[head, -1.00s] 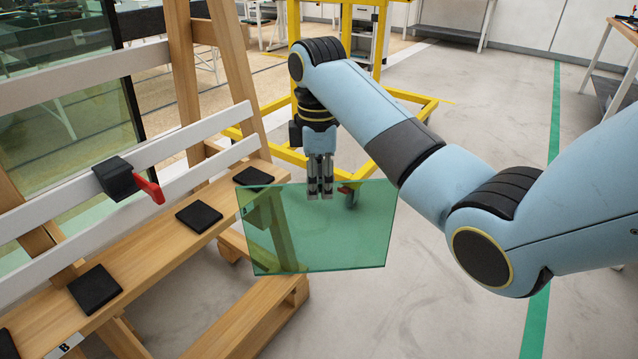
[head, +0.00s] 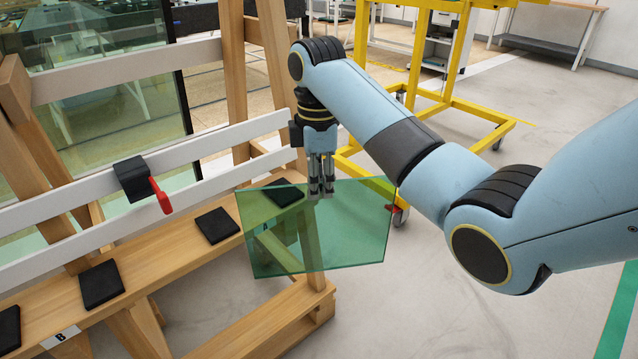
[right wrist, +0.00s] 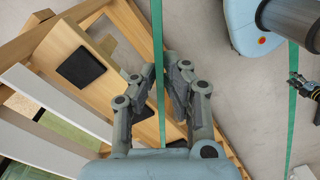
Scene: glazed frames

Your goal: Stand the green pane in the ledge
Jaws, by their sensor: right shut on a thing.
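The green pane (head: 345,240) is a clear tinted sheet hanging upright from my right gripper (head: 321,192), which is shut on its top edge. In the right wrist view the pane (right wrist: 158,60) shows edge-on between the fingers (right wrist: 160,95). The wooden ledge (head: 150,255) runs along the rack with black pads (head: 217,225). In the head view the pane overlaps the ledge's far end; I cannot tell if they touch. A dark jointed part at the right edge of the right wrist view looks like my left gripper (right wrist: 300,84); its jaws are unclear.
A black clamp (head: 132,178) with a red lever (head: 160,196) sits on the rack's white rail (head: 228,138). A dark-edged glass sheet (head: 105,80) stands behind the rack. A yellow wheeled frame (head: 455,104) stands beyond my right arm. Floor at lower right is clear.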

